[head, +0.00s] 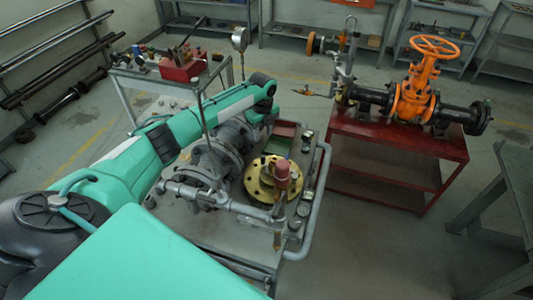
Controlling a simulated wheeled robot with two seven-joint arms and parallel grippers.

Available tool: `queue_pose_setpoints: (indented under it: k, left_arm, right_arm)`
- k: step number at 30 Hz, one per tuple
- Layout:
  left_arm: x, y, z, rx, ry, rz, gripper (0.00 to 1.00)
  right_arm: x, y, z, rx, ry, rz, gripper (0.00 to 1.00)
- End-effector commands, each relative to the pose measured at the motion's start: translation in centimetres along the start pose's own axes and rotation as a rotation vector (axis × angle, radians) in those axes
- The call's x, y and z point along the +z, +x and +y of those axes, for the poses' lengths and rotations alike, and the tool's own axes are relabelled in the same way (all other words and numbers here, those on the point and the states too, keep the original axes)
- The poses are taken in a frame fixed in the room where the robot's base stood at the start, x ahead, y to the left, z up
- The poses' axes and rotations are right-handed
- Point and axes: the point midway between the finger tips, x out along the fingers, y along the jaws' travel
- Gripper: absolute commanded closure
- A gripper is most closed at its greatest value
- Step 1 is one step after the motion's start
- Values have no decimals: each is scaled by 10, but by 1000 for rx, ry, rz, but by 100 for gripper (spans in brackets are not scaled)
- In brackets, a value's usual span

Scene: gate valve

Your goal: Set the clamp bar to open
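I cannot clearly pick out the clamp bar. A red clamp-like block (183,69) with a thin dark bar (188,36) slanting up from it sits on the small cart at upper left; whether this is the clamp bar I cannot tell. My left arm reaches from the lower left over the middle cart. Its far end, with my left gripper (259,112), is above the grey flanged valve body (219,147), to the right of and nearer than the red block, apart from it. The fingers are too small and hidden to read. My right gripper does not show.
The middle cart holds a yellow flange (268,180), a pipe with a red cap (283,172) and a railing (318,190). An orange gate valve (415,95) stands on a red table (390,140) at right. Floor between them is clear. Pipe racks (60,60) line the left.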

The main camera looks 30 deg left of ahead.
Motion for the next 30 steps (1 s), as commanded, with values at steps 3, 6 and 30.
queue_pose_setpoints:
  k: [3,6,30]
  left_arm:
    - [0,12,0,1,0,0,60]
    - [0,24,0,1,0,0,60]
    - [0,127,0,-1,0,0,60]
  right_arm:
    - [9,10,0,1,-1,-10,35]
    - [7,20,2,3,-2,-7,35]
    - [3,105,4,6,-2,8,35]
